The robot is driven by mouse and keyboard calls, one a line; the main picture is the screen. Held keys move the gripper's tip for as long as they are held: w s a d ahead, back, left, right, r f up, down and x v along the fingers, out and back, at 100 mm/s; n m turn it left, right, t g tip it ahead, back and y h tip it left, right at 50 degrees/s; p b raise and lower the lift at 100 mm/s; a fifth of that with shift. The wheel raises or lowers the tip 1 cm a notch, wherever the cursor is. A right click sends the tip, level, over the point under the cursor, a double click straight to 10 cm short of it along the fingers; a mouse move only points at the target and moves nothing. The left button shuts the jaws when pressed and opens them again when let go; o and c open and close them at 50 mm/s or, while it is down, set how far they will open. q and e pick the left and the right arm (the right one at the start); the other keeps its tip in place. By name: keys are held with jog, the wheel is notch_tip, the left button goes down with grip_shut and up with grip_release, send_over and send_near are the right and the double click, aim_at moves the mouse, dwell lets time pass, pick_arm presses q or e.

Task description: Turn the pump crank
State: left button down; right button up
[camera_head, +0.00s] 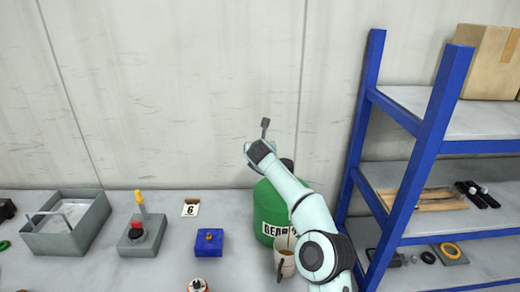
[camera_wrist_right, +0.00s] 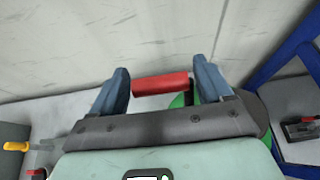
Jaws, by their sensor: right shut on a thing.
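A green barrel (camera_head: 270,212) with a partly covered white label stands on the worktop, just behind my right arm. My right gripper (camera_head: 264,132) is above it and is seen mostly from behind. In the right wrist view, a red cylindrical handle (camera_wrist_right: 160,84) lies between the two blue-grey fingers of the right gripper (camera_wrist_right: 161,92), which is shut on it. The handle lies crosswise, from one finger to the other. A bit of green shows behind the right finger. The handle and the rest of the crank are hidden in the head view. My left gripper is not in view.
A mug (camera_head: 285,262) stands close in front of the barrel. To the left are a blue block (camera_head: 208,245), a grey box with a yellow lever (camera_head: 142,240), a number card (camera_head: 190,208) and a grey bin (camera_head: 90,228). A blue-framed shelf (camera_head: 428,125) stands close at right.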

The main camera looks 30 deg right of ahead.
jog(key=shift+w+d, duration=0.15)
dwell(0.3)
jog(key=o, duration=1.4)
jog(key=shift+s+a, duration=0.2)
jog(key=shift+s, duration=0.1)
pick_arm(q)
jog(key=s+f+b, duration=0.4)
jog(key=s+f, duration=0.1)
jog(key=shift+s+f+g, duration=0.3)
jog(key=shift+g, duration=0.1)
pick_arm(e)
jog(key=shift+r+v, duration=0.2)
jog(key=shift+v, duration=3)
jog(key=shift+r+v, duration=0.2)
jog(key=shift+v, duration=3)
